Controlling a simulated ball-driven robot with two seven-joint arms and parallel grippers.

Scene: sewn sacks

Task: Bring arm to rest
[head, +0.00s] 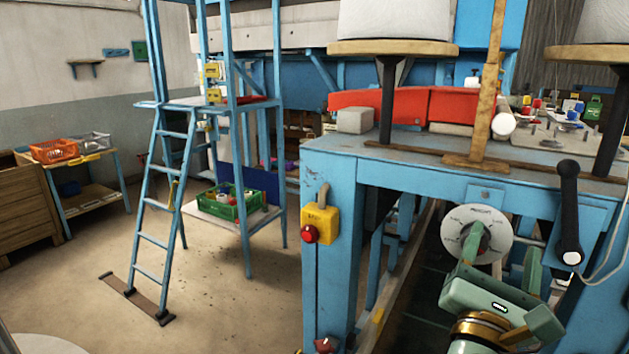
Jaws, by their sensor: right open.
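My right gripper (501,258) is pale green and shows at the lower right, with its arm coming up from the bottom edge. Its two fingers stand apart, and I see nothing between them. It is in front of the blue machine frame (330,240), just below and right of a white round dial (459,222) with a knob at its middle. The left finger overlaps the lower part of the dial in the picture; I cannot tell whether they touch. My left gripper is not in view.
A black lever handle (568,205) hangs right of the gripper. A yellow box with a red button (319,224) is on the frame's left post. A blue ladder (163,215) and a green crate (233,206) stand further left. The floor (235,310) between is mostly clear.

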